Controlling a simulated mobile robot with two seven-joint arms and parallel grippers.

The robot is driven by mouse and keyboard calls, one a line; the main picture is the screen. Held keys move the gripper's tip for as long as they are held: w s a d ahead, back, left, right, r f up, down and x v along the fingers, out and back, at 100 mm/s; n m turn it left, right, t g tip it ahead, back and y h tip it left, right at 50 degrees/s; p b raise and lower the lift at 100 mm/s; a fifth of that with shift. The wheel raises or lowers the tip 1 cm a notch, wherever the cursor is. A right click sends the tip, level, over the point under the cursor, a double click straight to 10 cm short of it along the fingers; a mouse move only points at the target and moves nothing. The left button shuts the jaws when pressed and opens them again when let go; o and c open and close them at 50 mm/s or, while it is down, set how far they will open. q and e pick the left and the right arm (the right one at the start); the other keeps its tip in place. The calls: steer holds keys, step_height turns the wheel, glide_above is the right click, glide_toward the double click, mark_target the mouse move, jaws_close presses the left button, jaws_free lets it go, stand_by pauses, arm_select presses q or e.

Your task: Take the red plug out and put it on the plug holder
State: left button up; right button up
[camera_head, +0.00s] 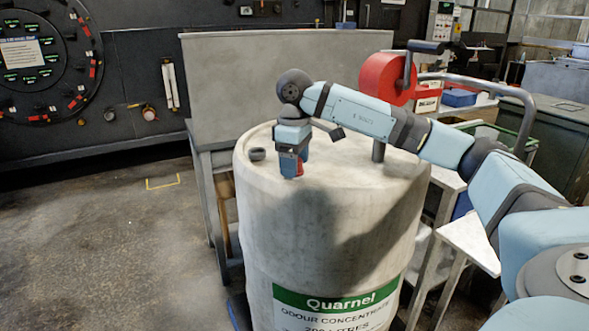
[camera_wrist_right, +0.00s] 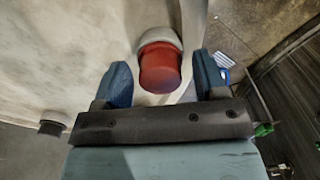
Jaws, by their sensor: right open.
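The red plug (camera_wrist_right: 160,68) sits in a pale collar on the drum in the right wrist view. In the head view a bit of red, likely the plug (camera_head: 298,168), shows at my right gripper (camera_head: 291,170), at the drum top's near edge. The gripper's jaws are open, with one blue finger on each side of the plug in the wrist view (camera_wrist_right: 161,78). I cannot tell whether they touch it. A short dark fitting (camera_head: 257,154) stands on the drum top to the left; I cannot tell if it is the plug holder. My left gripper is out of view.
The large pale drum (camera_head: 270,220) has a green label. A red wheel with a crank (camera_head: 385,78) rises above its back right, near my right arm. A grey metal panel (camera_head: 255,85) stands behind. Bins and a bench crowd the right; the left floor (camera_head: 110,240) is clear.

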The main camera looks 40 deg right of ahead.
steer(key=m+p, duration=0.1)
steer(key=m, duration=0.3)
steer(key=shift+w+a, duration=0.1)
steer(key=m+p, duration=0.2)
steer(key=m, duration=0.3)
steer(key=shift+m, duration=0.3)
steer(key=m+p, duration=0.1)
steer(key=m, duration=0.3)
steer(key=shift+r+m, duration=0.1)
steer(key=shift+m, duration=0.8)
steer(key=m+p, duration=0.1)
steer(key=m, duration=0.2)
steer(key=shift+p, duration=0.3)
steer(key=shift+m, duration=1.1)
steer(key=c, duration=1)
steer(key=n, duration=0.5)
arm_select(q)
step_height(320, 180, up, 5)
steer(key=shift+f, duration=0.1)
